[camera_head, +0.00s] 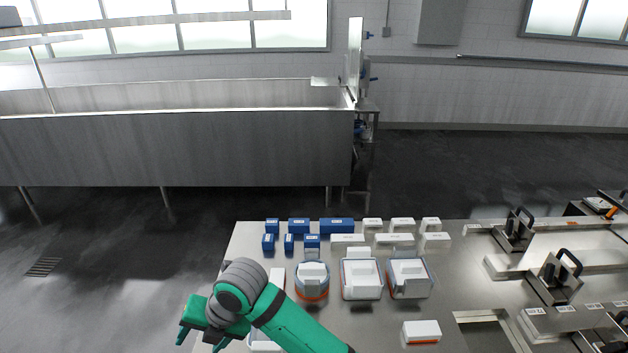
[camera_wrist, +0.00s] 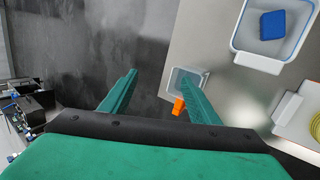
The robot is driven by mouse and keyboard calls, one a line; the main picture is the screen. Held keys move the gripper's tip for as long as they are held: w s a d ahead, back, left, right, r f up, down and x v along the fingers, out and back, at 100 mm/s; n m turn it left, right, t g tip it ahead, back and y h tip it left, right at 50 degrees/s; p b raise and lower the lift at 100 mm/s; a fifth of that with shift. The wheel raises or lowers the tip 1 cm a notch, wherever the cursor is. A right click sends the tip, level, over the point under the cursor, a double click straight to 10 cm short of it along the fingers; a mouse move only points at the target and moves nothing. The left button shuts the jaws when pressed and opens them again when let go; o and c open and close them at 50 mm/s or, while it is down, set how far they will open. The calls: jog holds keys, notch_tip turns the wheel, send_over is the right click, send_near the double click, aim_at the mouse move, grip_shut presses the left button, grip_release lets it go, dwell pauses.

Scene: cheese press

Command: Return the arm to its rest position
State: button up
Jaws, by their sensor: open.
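My green gripper (camera_head: 203,338) hangs at the left edge of the steel table (camera_head: 385,322) in the head view, with its fingers pointing down. In the wrist view, the gripper (camera_wrist: 158,78) has its two green fingers spread apart with nothing between them. One finger partly covers a small clear container (camera_wrist: 175,78) with an orange part (camera_wrist: 178,106). My arm hides part of the table's front left area in the head view.
Round and square moulds (camera_head: 312,292) with white tops stand mid-table, behind them blue and white blocks (camera_head: 337,225). Presses with black handles (camera_head: 561,275) stand at right. A clear container (camera_wrist: 238,45) holding a blue piece (camera_wrist: 272,25) is right of the fingers. Open floor (camera_head: 110,270) lies left.

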jog(key=a+r+m+t+y, duration=0.4)
jog(key=a+m+t+y, duration=0.25)
jog(key=a+m, duration=0.45)
jog(key=s+d+f+m+t+h, duration=0.45)
jog(key=d+f+m, duration=0.25)
jog(key=d+m, duration=0.4)
jog(key=s+d+f+m+t+h, duration=0.35)
jog(key=s+d+f+m, duration=0.25)
jog(key=d+f+m, duration=0.35)
jog(key=s+d+r+m+h, duration=0.1)
jog(key=s+d+m+h, duration=0.1)
jog(key=s+d, duration=0.5)
jog(key=s+d+r+m+h, duration=0.1)
jog(key=s+d+m+h, duration=0.1)
jog(key=s+d, duration=0.6)
jog(key=s+m, duration=0.1)
jog(key=s, duration=0.5)
jog(key=shift+d+h, duration=0.15)
jog(key=shift+h, duration=0.2)
